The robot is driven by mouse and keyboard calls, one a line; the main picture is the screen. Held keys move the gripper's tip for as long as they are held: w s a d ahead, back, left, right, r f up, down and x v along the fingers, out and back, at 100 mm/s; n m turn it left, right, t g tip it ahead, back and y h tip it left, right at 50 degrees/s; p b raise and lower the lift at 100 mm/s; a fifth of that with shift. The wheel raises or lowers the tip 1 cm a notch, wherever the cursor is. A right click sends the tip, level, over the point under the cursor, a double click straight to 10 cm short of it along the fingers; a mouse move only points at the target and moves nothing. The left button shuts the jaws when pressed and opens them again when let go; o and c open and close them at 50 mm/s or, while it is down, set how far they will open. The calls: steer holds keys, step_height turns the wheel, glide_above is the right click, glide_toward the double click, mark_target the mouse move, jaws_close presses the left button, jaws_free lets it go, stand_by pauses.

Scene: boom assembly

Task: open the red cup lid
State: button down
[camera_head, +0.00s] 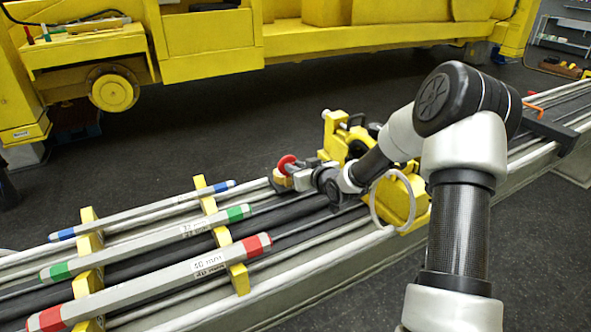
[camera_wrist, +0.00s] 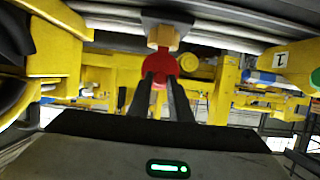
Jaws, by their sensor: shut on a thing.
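In the wrist view the lid (camera_wrist: 160,60) is between and behind my two dark fingertips, just below a small yellow-orange block (camera_wrist: 162,37). My gripper (camera_head: 284,178) is shut on the lid; its fingers (camera_wrist: 163,80) are upright and close together in the wrist view. The fingers cover part of the lid, and I cannot tell whether it is open.
A yellow machine part (camera_head: 405,195) with a pale ring sits on the boom behind my wrist. Grey bars with blue, green and red bands (camera_head: 160,278) lie on yellow supports at left. A large yellow machine (camera_head: 210,45) stands behind. The dark floor between is clear.

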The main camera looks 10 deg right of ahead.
steer(key=t+b, duration=0.1)
steer(key=b, duration=0.2)
steer(key=s+f+t+b, duration=0.1)
steer(key=b, duration=0.3)
steer(key=f+t+y+b, duration=0.1)
steer(key=b, duration=0.2)
steer(key=shift+s+d+t, duration=0.3)
steer(key=shift+s, duration=0.1)
steer(key=c, duration=1.6)
jaws_free()
steer(key=v, duration=1.7)
steer(key=shift+s+d+p, duration=0.2)
steer(key=shift+p, duration=0.2)
